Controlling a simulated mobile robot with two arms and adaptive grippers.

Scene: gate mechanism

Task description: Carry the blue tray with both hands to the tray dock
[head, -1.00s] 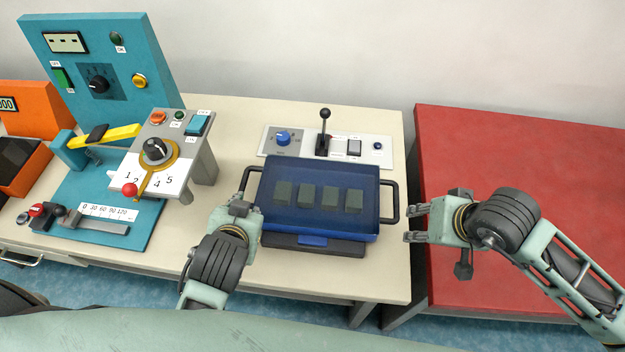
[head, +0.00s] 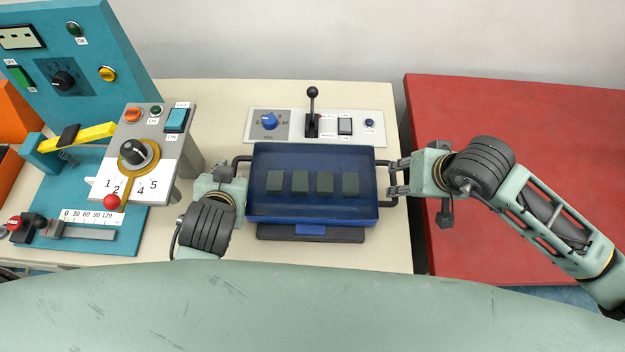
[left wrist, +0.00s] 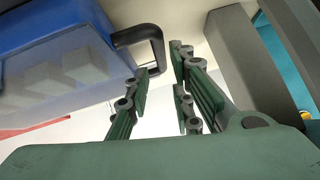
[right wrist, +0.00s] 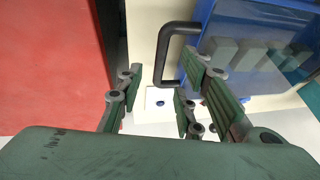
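The blue tray (head: 312,212) holds several dark blocks and has a black handle at each end. It lies level over a dark base with a blue tab (head: 311,229); I cannot tell whether this base is the tray dock. My left gripper (head: 232,172) is at the left handle (left wrist: 157,42); in the left wrist view its fingers (left wrist: 160,85) are apart, with the handle's end near the gap. My right gripper (head: 398,178) is at the right handle (right wrist: 165,55); its fingers (right wrist: 157,92) are apart on either side of the bar. Neither is closed on a handle.
A panel (head: 357,139) with a blue knob, black lever and switch stands right behind the tray. A grey stand with a dial (head: 187,150) is close left of my left gripper. A red surface (head: 510,120) lies right, across a gap from the beige table (head: 395,250).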

